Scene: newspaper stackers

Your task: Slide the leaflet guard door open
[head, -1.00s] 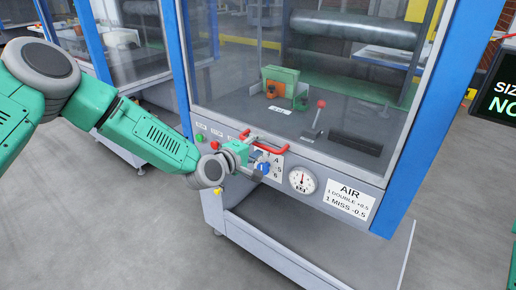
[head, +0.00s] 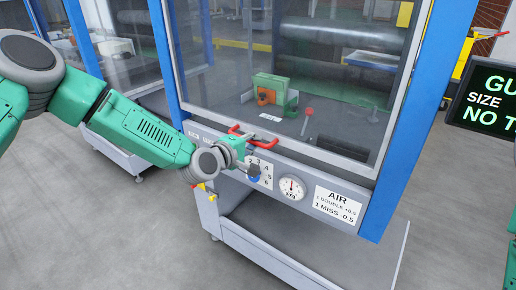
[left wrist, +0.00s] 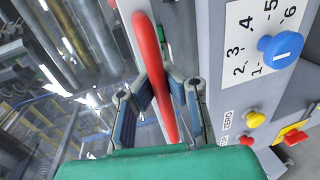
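The guard door (head: 290,90) is a large clear pane in a grey frame on the front of the machine; it looks shut. A red bar handle (head: 262,141) runs along its lower edge. My left gripper (head: 245,140) is at the left part of this handle. In the left wrist view the red handle (left wrist: 148,45) passes between the two fingers of my left gripper (left wrist: 162,85). The fingers stand apart on either side of it, with gaps showing near the palm. Whether a fingertip touches the handle is unclear. My right gripper is not in view.
A dark screen (head: 490,100) stands at right. Another machine (head: 115,60) is at left; grey floor lies between.

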